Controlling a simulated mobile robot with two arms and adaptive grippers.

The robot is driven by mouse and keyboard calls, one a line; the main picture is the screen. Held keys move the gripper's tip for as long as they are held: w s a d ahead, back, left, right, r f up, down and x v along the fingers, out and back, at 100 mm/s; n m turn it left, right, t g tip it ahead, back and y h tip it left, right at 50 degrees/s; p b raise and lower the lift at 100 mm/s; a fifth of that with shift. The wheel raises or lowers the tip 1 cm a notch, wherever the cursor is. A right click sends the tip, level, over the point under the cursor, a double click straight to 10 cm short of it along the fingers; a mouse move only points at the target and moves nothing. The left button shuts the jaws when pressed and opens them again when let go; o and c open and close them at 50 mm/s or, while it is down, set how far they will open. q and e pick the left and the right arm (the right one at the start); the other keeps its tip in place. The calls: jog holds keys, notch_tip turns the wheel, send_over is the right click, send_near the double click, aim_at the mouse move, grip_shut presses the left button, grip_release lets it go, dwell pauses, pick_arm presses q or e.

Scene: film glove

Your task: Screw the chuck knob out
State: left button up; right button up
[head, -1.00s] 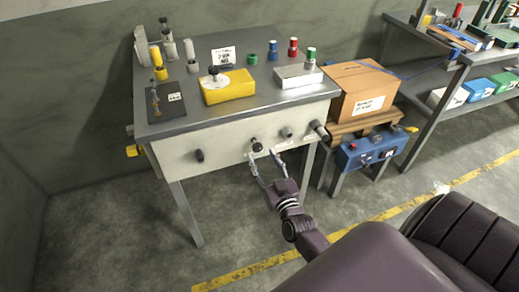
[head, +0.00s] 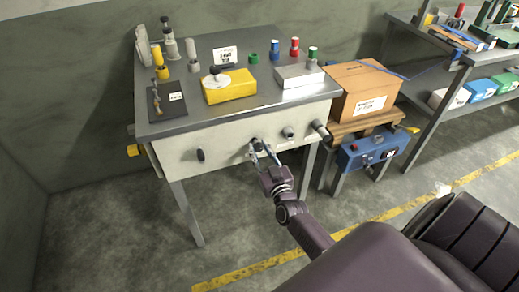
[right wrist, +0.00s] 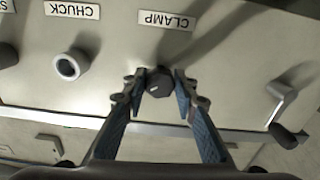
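The chuck knob (right wrist: 70,65), a round pale-rimmed knob with a dark centre, sits by the upside-down CHUCK label (right wrist: 72,10) in the right wrist view. In the head view it is the grey knob (head: 288,133) on the workbench's front panel. My right gripper (head: 263,150) is at the neighbouring dark knob (right wrist: 159,82), by the CLAMP label (right wrist: 166,20). Its fingers (right wrist: 160,88) stand on either side of that dark knob, with small gaps; contact is not clear. The chuck knob is outside the fingers. My left gripper is not in view.
A crank handle (right wrist: 283,108) is on the panel to the right in the wrist view. A thicker grey knob (head: 320,129) is at the panel's right end. A yellow block (head: 230,88) and a cardboard box (head: 362,88) stand behind and to the right.

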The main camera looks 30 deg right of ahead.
jog(key=shift+c, duration=1.2)
jog(key=shift+r+n+p, duration=0.1)
jog(key=shift+n+p, duration=0.6)
jog(key=shift+n, duration=0.4)
jog(key=n+p, duration=0.1)
jog(key=n, duration=0.1)
jog(key=shift+n, duration=0.4)
jog(key=n, duration=0.3)
jog(key=shift+n, duration=2.1)
